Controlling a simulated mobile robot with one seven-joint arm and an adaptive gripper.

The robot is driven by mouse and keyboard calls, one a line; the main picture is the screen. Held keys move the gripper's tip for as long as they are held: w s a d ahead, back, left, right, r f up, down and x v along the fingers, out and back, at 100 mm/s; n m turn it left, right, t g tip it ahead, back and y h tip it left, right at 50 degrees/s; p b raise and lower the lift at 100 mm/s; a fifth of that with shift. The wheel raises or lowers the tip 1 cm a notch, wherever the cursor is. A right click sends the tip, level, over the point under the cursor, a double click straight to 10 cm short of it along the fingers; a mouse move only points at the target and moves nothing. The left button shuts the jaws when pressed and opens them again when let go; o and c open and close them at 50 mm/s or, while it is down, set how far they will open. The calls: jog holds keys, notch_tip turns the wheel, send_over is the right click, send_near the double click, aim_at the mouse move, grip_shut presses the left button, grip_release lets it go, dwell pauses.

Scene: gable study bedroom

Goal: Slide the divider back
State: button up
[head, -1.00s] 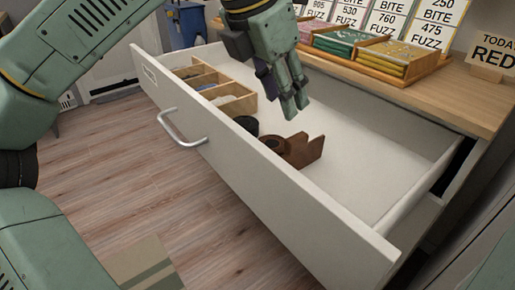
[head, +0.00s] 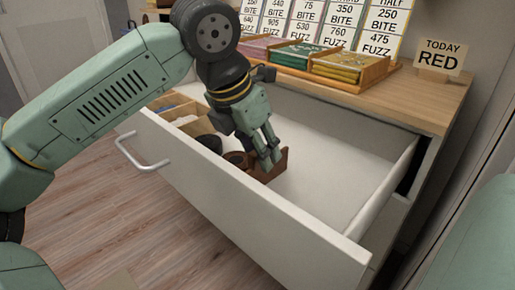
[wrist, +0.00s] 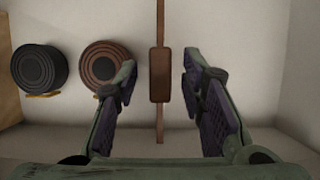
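The divider (wrist: 160,118) is a thin brown wooden board with a thicker block at its middle, standing across the white drawer (head: 330,180). In the wrist view it lies between the two fingers of my gripper (wrist: 160,82), with a gap on each side. The fingers are open and not touching it in that view. In the head view my gripper (head: 270,158) is down inside the drawer at the divider (head: 282,162) and hides part of it.
A brown round tin (wrist: 107,66) and a black round tin (wrist: 40,70) sit left of the divider; my left finger is close to the brown one. A wooden compartment box (head: 190,122) is farther left. The drawer floor right of the divider is clear.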

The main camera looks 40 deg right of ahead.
jog(key=shift+c, duration=0.6)
grip_shut()
